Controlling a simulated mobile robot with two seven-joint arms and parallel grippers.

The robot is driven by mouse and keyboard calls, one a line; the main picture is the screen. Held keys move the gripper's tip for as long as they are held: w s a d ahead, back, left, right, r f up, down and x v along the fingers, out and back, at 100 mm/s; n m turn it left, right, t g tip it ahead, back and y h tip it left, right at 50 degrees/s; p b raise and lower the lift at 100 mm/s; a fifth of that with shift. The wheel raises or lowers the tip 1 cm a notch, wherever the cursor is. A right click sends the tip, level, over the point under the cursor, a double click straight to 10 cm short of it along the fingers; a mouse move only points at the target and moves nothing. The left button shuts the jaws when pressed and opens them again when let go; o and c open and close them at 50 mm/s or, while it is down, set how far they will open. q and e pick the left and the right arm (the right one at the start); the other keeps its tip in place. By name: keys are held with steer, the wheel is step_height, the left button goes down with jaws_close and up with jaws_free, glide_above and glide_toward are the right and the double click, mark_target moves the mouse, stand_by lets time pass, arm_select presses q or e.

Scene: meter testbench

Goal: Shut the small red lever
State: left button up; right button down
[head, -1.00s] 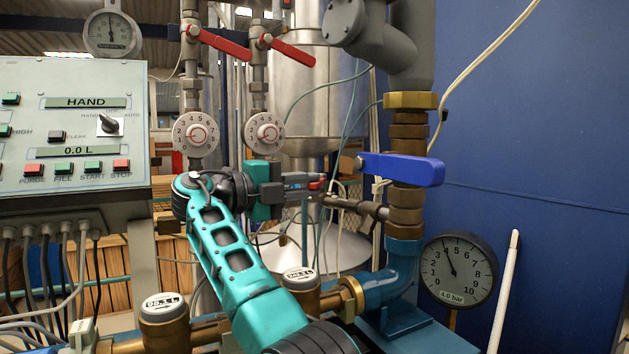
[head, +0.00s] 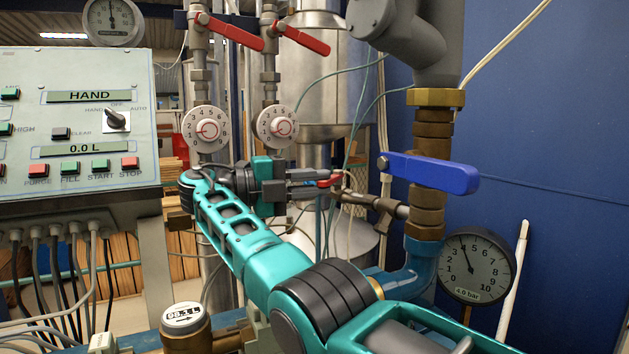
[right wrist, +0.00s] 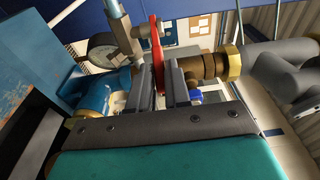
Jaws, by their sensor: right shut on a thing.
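The small red lever (head: 332,181) sits at the left end of the thin side pipe, below and left of the blue valve handle. My right gripper (head: 318,178) reaches it from the left in the head view, its fingers level and shut on the lever. In the right wrist view, the red lever (right wrist: 157,55) stands as a narrow strip between the two dark fingers of the gripper (right wrist: 162,80). The fingers hide part of the lever. My left gripper is in neither view.
The blue valve handle (head: 432,173) juts out right of the gripper on the vertical brass pipe. A pressure gauge (head: 478,266) stands below it. Two larger red levers (head: 232,32) (head: 302,40) are above. The control panel (head: 80,125) is at left.

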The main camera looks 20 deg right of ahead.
steer(key=c, duration=1.2)
jaws_free()
steer(key=shift+o, duration=0.2)
steer(key=shift+f, duration=0.1)
